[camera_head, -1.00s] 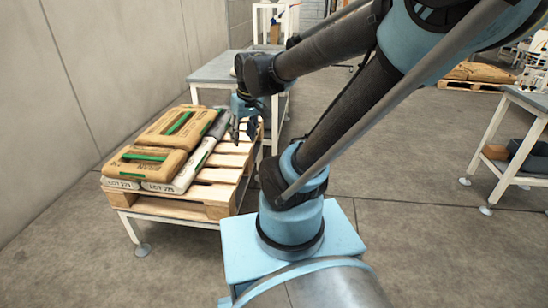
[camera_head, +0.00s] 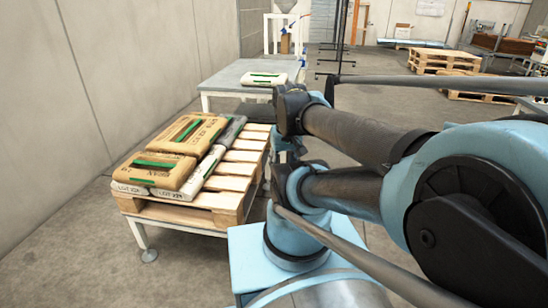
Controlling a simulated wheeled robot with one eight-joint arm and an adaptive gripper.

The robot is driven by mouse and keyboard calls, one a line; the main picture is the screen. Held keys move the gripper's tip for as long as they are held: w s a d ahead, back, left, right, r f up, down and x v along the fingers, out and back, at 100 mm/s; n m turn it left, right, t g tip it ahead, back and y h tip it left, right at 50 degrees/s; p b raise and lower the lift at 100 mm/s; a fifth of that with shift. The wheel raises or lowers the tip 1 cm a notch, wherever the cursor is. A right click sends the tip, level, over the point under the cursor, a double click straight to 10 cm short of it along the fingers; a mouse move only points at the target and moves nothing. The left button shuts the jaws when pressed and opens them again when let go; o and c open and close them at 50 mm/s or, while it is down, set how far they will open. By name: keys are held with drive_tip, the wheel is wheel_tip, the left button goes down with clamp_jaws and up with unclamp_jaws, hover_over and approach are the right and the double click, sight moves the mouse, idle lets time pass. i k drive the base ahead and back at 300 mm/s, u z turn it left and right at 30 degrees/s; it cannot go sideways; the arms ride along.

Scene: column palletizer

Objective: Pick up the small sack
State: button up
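A small white sack (camera_head: 264,79) with a green stripe lies flat on the grey tabletop (camera_head: 228,76) behind the pallet. It is the smallest sack I can make out. My gripper (camera_head: 287,150) hangs below the dark wrist, to the right of the pallet and nearer to me than the small sack. It is apart from that sack. My arm links crowd around the gripper, and its fingers are too small and hidden to tell whether they are open or shut. I see no sack hanging from it.
A wooden pallet (camera_head: 232,184) on a white stand bears brown sacks (camera_head: 163,170) on top of pale and grey ones at its left. Its right slats are bare. A wall runs along the left. Stacked pallets (camera_head: 443,61) stand far off at the right.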

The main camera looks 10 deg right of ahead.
sight(251, 79)
drive_tip(key=z, duration=1.5)
drive_tip(key=i, duration=1.6)
drive_tip(key=u, duration=1.4)
